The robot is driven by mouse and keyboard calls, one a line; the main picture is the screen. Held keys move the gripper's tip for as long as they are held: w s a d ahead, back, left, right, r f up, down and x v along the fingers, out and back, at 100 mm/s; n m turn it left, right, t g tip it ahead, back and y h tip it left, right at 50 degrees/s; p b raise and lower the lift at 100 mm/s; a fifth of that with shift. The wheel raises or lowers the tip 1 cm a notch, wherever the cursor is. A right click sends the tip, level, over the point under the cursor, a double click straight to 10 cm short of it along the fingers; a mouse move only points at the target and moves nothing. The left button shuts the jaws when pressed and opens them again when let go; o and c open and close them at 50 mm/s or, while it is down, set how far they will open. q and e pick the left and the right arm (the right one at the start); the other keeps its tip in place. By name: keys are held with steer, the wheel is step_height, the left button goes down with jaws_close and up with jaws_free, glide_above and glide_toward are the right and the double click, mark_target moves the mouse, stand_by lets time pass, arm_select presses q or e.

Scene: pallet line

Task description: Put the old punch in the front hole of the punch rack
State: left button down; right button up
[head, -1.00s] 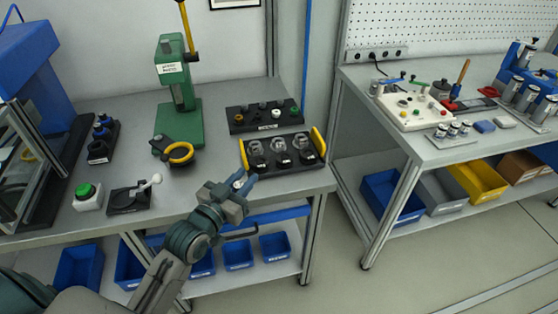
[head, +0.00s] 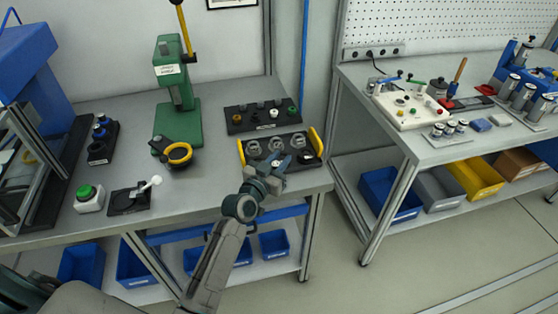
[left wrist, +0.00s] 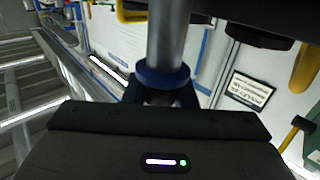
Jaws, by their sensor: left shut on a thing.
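In the head view the punch is hard to make out among the fingers. A small black rack (head: 98,156) with blue-topped pieces stands left of the green press; it looks like the punch rack. Its front hole is too small to make out. My right gripper is not in view.

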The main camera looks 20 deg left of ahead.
arm_select(q)
steer(key=shift+f, duration=0.25)
steer(key=c, duration=1.2)
jaws_free()
